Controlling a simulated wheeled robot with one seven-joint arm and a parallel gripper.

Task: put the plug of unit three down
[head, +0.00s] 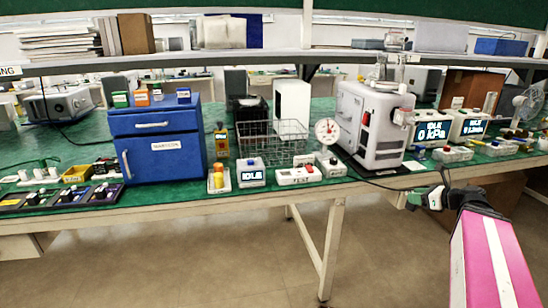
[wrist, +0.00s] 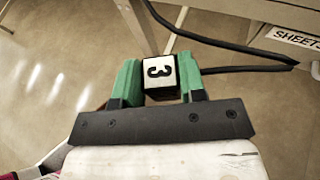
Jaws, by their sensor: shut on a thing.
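My gripper (head: 424,197) hangs in front of the green bench's front edge, at the right of the head view. In the wrist view its two green fingers are shut on a dark plug (wrist: 160,75), whose white face has a black 3. A black cable (wrist: 225,43) runs off to the right in the wrist view. In the head view the plug is too small and covered to make out clearly, and a black cable (head: 385,184) trails over the bench edge towards my gripper.
A white pump unit (head: 372,125) stands on the green bench (head: 285,199). Units with lit displays (head: 432,131) stand to its right, and small switch boxes (head: 452,153) lie before them. A wire basket (head: 272,143) and a blue cabinet (head: 155,140) are left. A drawer marked SHEETS (wrist: 290,37) is beside my gripper.

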